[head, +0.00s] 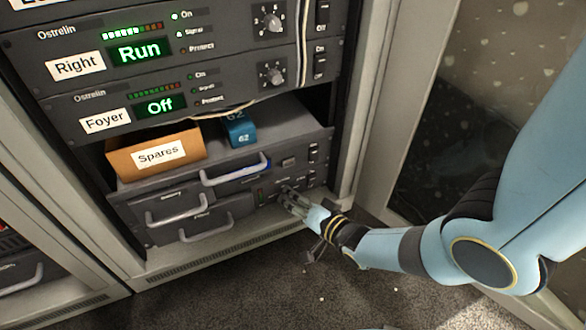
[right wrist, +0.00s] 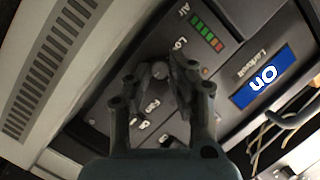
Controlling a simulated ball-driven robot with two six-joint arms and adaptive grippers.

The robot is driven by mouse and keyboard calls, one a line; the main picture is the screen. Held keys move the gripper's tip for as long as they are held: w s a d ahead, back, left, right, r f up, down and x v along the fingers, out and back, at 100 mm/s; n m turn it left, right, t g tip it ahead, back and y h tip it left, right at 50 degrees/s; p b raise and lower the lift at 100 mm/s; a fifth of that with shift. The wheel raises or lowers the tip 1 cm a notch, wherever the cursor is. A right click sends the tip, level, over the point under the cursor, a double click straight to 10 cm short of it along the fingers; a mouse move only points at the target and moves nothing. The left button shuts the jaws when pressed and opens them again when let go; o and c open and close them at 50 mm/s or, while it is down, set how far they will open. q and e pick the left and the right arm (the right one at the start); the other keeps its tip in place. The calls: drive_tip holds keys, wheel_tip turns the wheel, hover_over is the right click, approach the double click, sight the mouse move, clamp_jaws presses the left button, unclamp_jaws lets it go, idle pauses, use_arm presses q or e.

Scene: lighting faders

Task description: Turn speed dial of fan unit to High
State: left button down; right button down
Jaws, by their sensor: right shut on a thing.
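The fan unit (head: 250,208) is the dark panel low in the rack, with pale handles. My right gripper (head: 289,196) reaches its right part from the right and hides the dial in the head view. In the right wrist view my right gripper (right wrist: 157,82) has its two fingers on either side of the small round grey speed dial (right wrist: 160,70), shut on it. "Lo" shows beside the dial; the other dial markings are partly covered by the fingers, so the exact setting cannot be told. A blue display (right wrist: 264,76) reads "On". My left gripper is not in view.
An orange Spares box (head: 122,163) and a blue box (head: 240,132) stand above the lower units. The Foyer unit (head: 215,95) and Run unit (head: 90,45) are higher up.

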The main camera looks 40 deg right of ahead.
drive_tip(key=c, duration=1.2)
unclamp_jaws()
drive_tip(key=shift+s, duration=0.1)
drive_tip(key=v, duration=1.1)
drive_tip(key=shift+s, duration=0.4)
